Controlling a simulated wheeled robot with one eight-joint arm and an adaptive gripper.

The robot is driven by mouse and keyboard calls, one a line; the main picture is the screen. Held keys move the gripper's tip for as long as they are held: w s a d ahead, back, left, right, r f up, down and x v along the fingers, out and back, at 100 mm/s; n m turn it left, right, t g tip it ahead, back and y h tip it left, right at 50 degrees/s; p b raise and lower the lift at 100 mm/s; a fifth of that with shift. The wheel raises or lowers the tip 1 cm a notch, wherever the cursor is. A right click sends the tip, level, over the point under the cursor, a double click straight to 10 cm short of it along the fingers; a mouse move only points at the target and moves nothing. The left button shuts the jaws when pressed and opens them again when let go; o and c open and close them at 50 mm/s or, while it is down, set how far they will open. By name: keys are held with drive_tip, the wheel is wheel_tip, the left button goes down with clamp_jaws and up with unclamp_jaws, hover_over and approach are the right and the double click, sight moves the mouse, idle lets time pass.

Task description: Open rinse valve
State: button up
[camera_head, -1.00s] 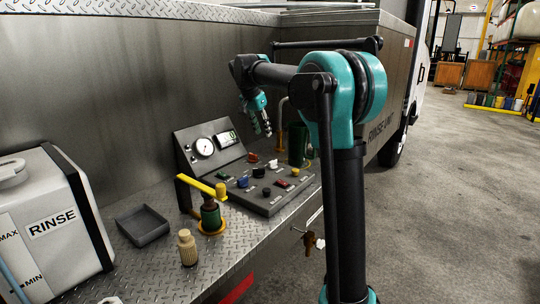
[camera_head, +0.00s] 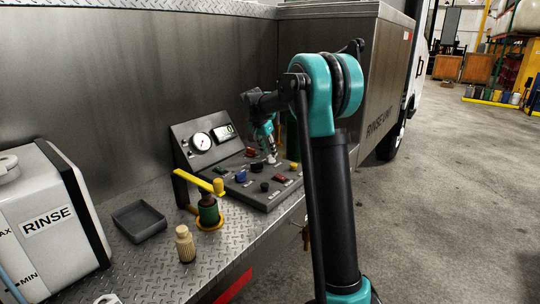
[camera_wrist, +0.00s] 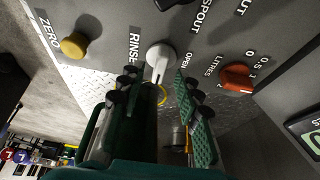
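The white rinse knob (camera_wrist: 161,56) sits on the grey control panel (camera_head: 225,187), with the word RINSE to its left and OPEN to its right in the wrist view. Its pointer aims down in that picture, between the two labels. My gripper (camera_wrist: 156,88) is open, with one finger on each side of the pointer. No contact with the knob shows, and the left finger covers part of the lettering. In the head view my gripper (camera_head: 268,146) is low over the panel's far part, with the knob close to its fingertips.
An orange litres knob (camera_wrist: 238,77) and a yellow zero knob (camera_wrist: 74,45) flank the rinse knob. A gauge (camera_head: 201,142) stands on the panel's upright back. A yellow-handled valve (camera_head: 208,208), a dark tray (camera_head: 139,222) and a rinse tank (camera_head: 45,215) are nearer.

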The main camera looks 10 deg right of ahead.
sight(271, 158)
drive_tip(key=shift+x, duration=1.2)
drive_tip(key=shift+c, duration=0.4)
clamp_jaws()
